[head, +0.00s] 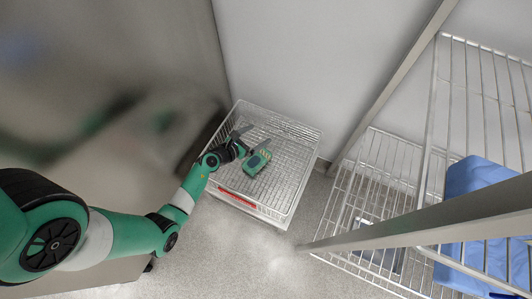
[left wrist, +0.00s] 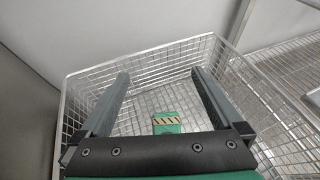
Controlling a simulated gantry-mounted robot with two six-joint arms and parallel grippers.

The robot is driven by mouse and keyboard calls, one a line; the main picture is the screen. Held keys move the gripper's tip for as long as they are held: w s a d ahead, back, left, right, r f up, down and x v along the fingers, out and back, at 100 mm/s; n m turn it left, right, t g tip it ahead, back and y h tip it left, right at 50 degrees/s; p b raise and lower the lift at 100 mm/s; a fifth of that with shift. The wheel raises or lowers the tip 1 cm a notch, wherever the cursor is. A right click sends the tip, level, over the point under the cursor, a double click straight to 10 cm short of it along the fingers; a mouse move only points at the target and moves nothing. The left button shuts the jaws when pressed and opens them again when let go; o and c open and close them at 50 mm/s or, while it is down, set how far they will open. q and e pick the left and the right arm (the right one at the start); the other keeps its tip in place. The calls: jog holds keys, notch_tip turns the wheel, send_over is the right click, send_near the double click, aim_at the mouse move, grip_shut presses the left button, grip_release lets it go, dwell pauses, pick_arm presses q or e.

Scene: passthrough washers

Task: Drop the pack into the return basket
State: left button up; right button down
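The pack (head: 257,163) is a small green block with a yellow-and-black striped end. In the head view it is within the outline of the wire return basket (head: 284,205), just right of my left gripper (head: 257,136). In the left wrist view the pack (left wrist: 167,123) shows beyond the palm, between the two grey fingers (left wrist: 158,76) and touching neither; its lower part is hidden by the palm. My left gripper is open and empty over the basket. I cannot tell whether the pack rests on the mesh floor. My right gripper is not in view.
A wire rack (head: 374,185) stands on the right, with blue folded-looking items (head: 475,175) and a slanting metal post (head: 420,225) in front. A metal cabinet side is at the left, a plain wall behind the basket. Speckled floor (head: 240,245) is clear in front.

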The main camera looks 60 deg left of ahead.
pick_arm(q)
jog(key=p+v, duration=0.4)
jog(key=v, duration=0.7)
jog(key=shift+s+r, duration=0.15)
jog(key=shift+s, duration=0.15)
jog(key=shift+d, duration=0.1)
